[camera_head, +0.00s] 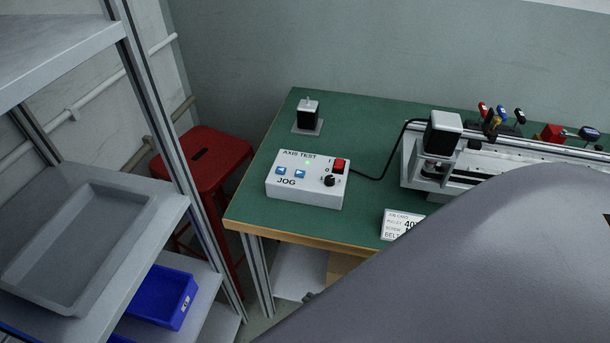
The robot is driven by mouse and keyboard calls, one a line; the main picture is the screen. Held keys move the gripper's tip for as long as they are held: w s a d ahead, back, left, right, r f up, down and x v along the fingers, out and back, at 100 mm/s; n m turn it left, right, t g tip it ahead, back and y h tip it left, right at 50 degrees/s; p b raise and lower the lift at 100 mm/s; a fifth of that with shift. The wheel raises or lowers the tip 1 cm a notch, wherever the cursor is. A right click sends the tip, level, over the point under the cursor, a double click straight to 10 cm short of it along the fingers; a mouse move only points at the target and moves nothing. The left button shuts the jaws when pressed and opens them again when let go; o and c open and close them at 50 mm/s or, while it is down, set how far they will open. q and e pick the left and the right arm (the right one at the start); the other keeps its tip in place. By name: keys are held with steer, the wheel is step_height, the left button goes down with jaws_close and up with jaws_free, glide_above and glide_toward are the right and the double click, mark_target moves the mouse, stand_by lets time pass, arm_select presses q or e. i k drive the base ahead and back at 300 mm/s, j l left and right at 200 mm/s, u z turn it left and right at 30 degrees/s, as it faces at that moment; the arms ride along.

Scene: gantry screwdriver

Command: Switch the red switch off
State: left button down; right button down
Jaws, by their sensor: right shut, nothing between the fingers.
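The red switch (339,165) sits at the top right corner of the white control box (305,192), marked AXIS TEST and JOG. The box stands on the green table top near its left end. A small green light (307,162) glows on the box. The switch is small, and I cannot tell which way it is tipped. A large grey link of my own arm fills the lower right of the view and covers the table's front right. No fingers of either gripper can be made out, and nothing of mine touches the box.
Two blue buttons (290,172) and a black knob (329,180) share the box's face. A black cable (381,172) runs to the gantry (437,150). A small motor (308,115) stands behind the box. A red stool (205,157) and grey shelves (150,215) stand left.

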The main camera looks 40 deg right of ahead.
mark_target(338, 163)
steer(key=z, duration=1.35)
